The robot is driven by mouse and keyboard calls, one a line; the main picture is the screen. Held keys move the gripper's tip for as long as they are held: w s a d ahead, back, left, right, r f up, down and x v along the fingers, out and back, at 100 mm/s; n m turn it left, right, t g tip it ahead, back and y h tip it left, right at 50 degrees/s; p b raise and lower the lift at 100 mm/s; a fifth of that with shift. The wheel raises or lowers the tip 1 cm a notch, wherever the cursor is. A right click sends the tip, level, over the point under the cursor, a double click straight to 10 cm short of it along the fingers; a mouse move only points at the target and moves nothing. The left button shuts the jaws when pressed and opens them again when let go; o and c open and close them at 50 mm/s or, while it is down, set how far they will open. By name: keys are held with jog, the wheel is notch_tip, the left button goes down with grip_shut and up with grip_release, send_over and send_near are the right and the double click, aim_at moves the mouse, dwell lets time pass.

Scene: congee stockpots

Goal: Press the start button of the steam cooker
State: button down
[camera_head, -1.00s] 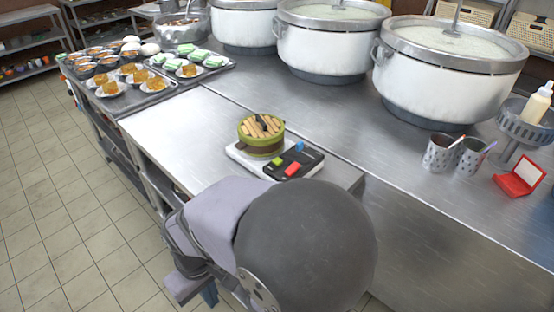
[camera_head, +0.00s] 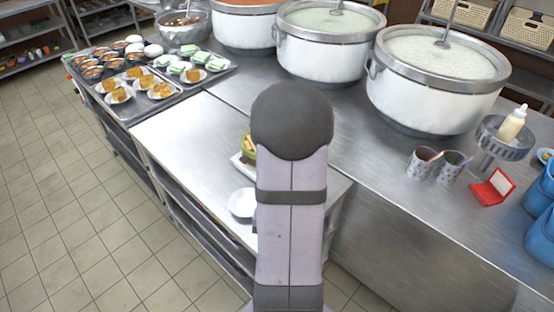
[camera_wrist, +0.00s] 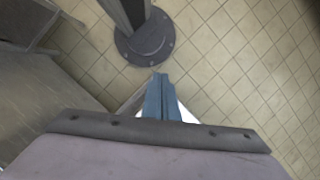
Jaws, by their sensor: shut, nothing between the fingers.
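The steam cooker (camera_head: 247,158) stands on the steel table, mostly hidden behind my arm in the head view. Only a strip of its green and tan steamer and its white base's left edge show. Its control panel and start button are hidden now. My gripper (camera_wrist: 160,80) shows in the wrist view, its blue-grey fingers shut and empty, with floor tiles behind them. The cooker is not in the wrist view. My gripper is hidden in the head view, so its distance from the cooker cannot be told.
A white round dish-like thing (camera_head: 242,203) lies left of my arm near the table's front edge. Large stockpots (camera_head: 436,80) line the back. Trays of food (camera_head: 118,107) fill the left end. Perforated cups (camera_head: 420,164) and a red box (camera_head: 492,187) stand right.

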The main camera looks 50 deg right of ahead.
jog(key=w+d+r+m+t+p, duration=0.1)
jog(key=w+d+m+t, duration=0.1)
jog(key=d, duration=0.4)
jog(key=w+d+r+m+t+p, duration=0.2)
jog(key=w+d+m+t, duration=0.1)
jog(key=w+d+m, duration=0.2)
jog(key=w+d+r+m+t+p, duration=0.1)
jog(key=w+d+r+m+t, duration=0.1)
jog(key=w+d, duration=0.4)
jog(key=shift+w+d+m+p, duration=0.15)
jog(key=shift+d+m+p, duration=0.15)
jog(key=shift+d+m, duration=0.55)
jog(key=w+d+r+m+t+h, duration=0.1)
jog(key=w+d+r+m+t, duration=0.2)
jog(key=w+r, duration=0.3)
jog(key=shift+w+d+r+m+t, duration=0.3)
jog(key=shift+w+d+m, duration=0.05)
jog(key=shift+d, duration=0.25)
jog(key=shift+f, duration=0.25)
notch_tip(320, 180, down, 7)
jog(key=b, duration=0.4)
jog(key=shift+r+b, duration=0.15)
jog(key=shift+b, duration=0.25)
jog(key=shift+f+b, duration=0.75)
jog(key=shift+f, duration=0.1)
